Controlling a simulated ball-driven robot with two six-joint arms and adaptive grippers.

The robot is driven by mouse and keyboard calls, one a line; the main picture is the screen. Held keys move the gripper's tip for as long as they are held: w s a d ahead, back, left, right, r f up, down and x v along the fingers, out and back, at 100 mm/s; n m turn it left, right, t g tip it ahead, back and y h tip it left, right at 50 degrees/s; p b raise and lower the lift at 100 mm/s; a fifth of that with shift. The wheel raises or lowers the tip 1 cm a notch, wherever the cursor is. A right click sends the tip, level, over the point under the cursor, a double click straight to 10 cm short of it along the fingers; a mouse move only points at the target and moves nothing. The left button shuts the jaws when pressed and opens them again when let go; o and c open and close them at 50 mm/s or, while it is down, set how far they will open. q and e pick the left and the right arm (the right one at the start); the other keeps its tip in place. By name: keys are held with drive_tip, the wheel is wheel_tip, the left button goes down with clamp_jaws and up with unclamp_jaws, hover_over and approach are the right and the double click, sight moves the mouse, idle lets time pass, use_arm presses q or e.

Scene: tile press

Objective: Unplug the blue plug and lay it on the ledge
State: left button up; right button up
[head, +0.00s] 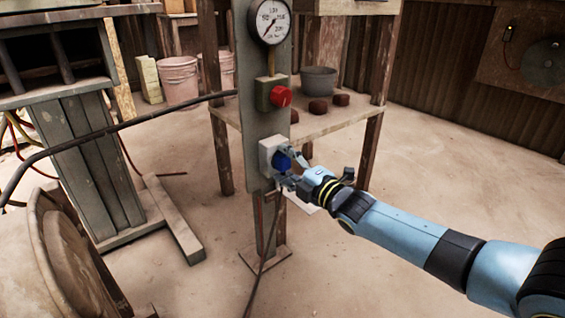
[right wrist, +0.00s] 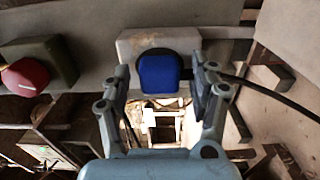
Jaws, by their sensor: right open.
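The blue plug (head: 281,161) sits in a pale socket box (head: 267,152) on the grey upright panel in the head view. In the right wrist view the blue plug (right wrist: 158,73) stands out from the pale box (right wrist: 128,45), between and just beyond my finger tips. My right gripper (head: 288,167) is open, its fingers on either side of the plug; I cannot tell whether they touch it. It also shows in the right wrist view (right wrist: 163,80). My left gripper is not in view. I cannot tell which surface is the ledge.
A red knob (head: 281,96) and a gauge (head: 271,21) are above the socket on the panel (head: 251,118). A black cable (head: 130,124) crosses on the left. A wooden table (head: 335,122) behind holds a grey bowl (head: 319,80) and brown lumps. The floor at right is clear.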

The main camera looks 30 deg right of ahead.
sight(287, 164)
idle(0.3)
drive_tip(key=shift+c, duration=0.2)
clamp_jaws()
drive_tip(key=shift+s, duration=0.1)
drive_tip(key=shift+s+d+p, duration=0.15)
drive_tip(key=shift+s+p, duration=0.65)
drive_tip(key=shift+s, duration=0.6)
drive_tip(key=shift+s+d+p, duration=0.1)
drive_tip(key=shift+s+p, duration=0.65)
drive_tip(key=shift+s, duration=0.75)
drive_tip(key=shift+m, duration=0.3)
